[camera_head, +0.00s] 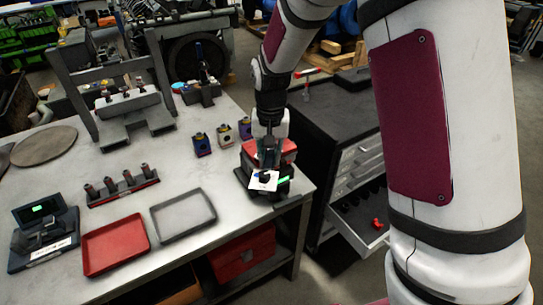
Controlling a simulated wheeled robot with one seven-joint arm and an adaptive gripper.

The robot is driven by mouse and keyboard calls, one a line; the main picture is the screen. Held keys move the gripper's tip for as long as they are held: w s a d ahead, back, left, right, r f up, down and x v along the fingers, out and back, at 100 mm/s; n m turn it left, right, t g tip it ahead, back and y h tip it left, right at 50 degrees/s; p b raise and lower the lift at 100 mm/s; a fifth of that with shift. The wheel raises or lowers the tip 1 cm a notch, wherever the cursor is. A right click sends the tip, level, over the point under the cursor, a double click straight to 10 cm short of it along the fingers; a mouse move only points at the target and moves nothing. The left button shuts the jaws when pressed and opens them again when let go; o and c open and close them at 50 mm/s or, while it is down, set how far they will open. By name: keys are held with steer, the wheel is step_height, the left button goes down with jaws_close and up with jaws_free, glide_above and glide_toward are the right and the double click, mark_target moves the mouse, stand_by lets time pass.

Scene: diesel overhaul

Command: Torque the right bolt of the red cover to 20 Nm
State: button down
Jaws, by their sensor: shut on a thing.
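The red cover (288,147) sits on a dark block at the right front corner of the metal workbench (222,168). My gripper (268,160) points straight down over the cover and hides its middle. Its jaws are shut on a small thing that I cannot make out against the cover. The cover's bolts are too small or hidden to tell, including the right one. A white label (263,181) with a dark round spot and a small green strip (284,180) show at the front of the block.
Three small blocks with coloured faces (225,136) stand behind the cover. A grey tray (184,219), a red tray (115,245), a rack of upright pieces (122,187) and a device with a green display (44,232) lie leftward. A dark drawer cabinet (335,130) stands right, one drawer open.

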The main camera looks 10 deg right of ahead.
steer(key=shift+w+a+r, duration=0.1)
steer(key=shift+w+a, duration=0.25)
steer(key=shift+a, duration=0.1)
steer(key=shift+w+a+m, duration=0.15)
steer(key=shift+a+m, duration=0.2)
steer(key=shift+m, duration=0.15)
steer(key=shift+a, duration=0.1)
steer(key=shift+w+a, duration=0.15)
steer(key=shift+w, duration=0.05)
steer(key=shift+r, duration=0.1)
steer(key=shift+s+r, duration=0.1)
steer(key=shift+r, duration=1.5)
